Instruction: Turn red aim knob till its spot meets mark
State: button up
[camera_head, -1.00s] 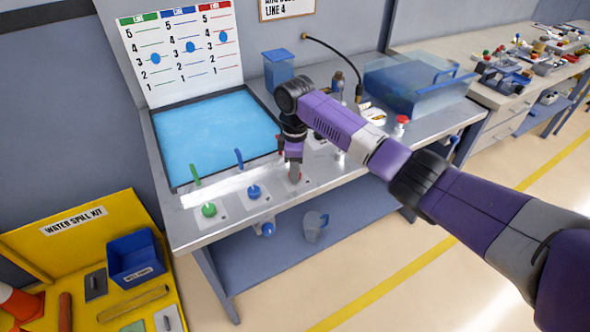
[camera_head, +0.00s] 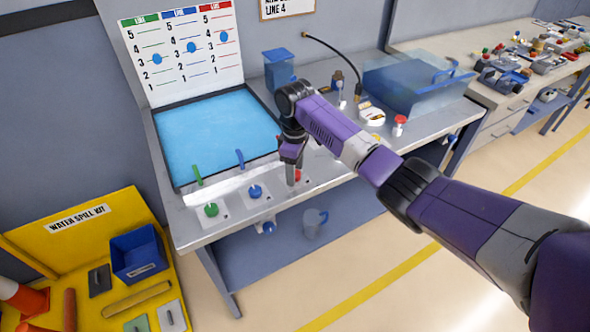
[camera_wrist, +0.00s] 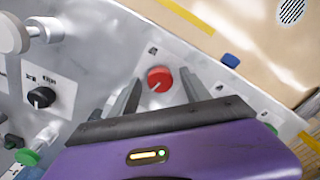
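The red knob (camera_wrist: 159,79) sits on a pale plate on the bench's front strip. A pale line on its face points to the lower left in the wrist view. In the head view the red knob (camera_head: 298,176) is partly behind my fingers. My gripper (camera_wrist: 161,84) is open, its two fingers apart on either side of the knob; contact is not visible. In the head view my gripper (camera_head: 292,173) points down over the knob. The chart (camera_head: 185,75) has green, blue and red columns; a blue spot (camera_head: 224,37) sits high in the red column. I cannot make out which mark is meant.
A green knob (camera_head: 211,210) and a blue knob (camera_head: 255,192) stand left of the red one. A black knob (camera_wrist: 41,97) shows in the wrist view. The blue pool (camera_head: 215,135) lies behind.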

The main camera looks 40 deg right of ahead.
jog(key=shift+r+b, duration=0.55)
jog(key=shift+r, duration=3.35)
